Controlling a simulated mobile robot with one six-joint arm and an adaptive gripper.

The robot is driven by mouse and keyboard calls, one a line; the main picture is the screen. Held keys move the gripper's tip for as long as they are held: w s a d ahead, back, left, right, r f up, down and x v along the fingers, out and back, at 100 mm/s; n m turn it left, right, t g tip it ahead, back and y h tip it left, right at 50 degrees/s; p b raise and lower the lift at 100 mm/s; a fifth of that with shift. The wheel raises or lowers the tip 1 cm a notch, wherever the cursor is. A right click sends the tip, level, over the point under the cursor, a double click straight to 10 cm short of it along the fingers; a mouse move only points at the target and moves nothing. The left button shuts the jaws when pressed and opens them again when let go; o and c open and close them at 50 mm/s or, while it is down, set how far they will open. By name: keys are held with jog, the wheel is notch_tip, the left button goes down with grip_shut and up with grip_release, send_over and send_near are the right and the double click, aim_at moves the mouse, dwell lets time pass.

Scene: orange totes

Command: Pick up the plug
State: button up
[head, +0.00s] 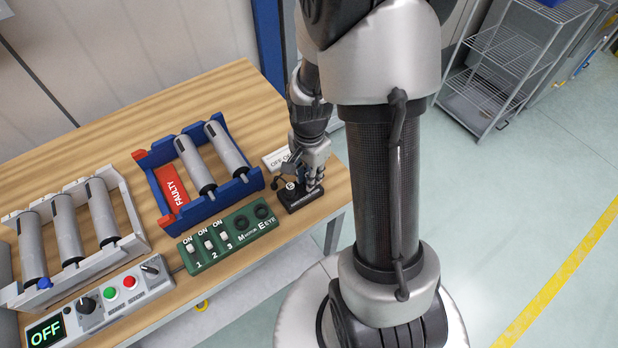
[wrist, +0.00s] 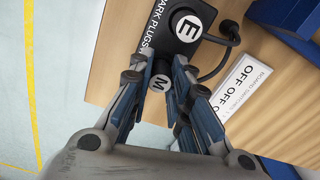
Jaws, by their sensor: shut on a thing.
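A black plug marked M (wrist: 160,84) sits between the fingers of my gripper (wrist: 159,66) in the wrist view. My gripper is shut on it. The plug is at the black parking block (wrist: 152,32); I cannot tell whether it is still seated there or slightly raised. A second black plug marked E (wrist: 188,26), with a black cable, stands on the block beside it. In the head view my gripper (head: 314,187) is over the right part of the block (head: 300,199), and the E plug (head: 290,184) is just left of the fingers. The M plug is hidden there.
A green panel (head: 212,262) with switches and two round sockets lies left of the block. A blue tote (head: 236,190) with grey cylinders and a red FAULTY label stands behind it. A white OFF card (head: 276,159) lies behind the block. The table's front edge is close.

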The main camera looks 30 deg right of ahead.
grip_shut()
notch_tip(320, 180, up, 20)
jog(key=p, duration=0.6)
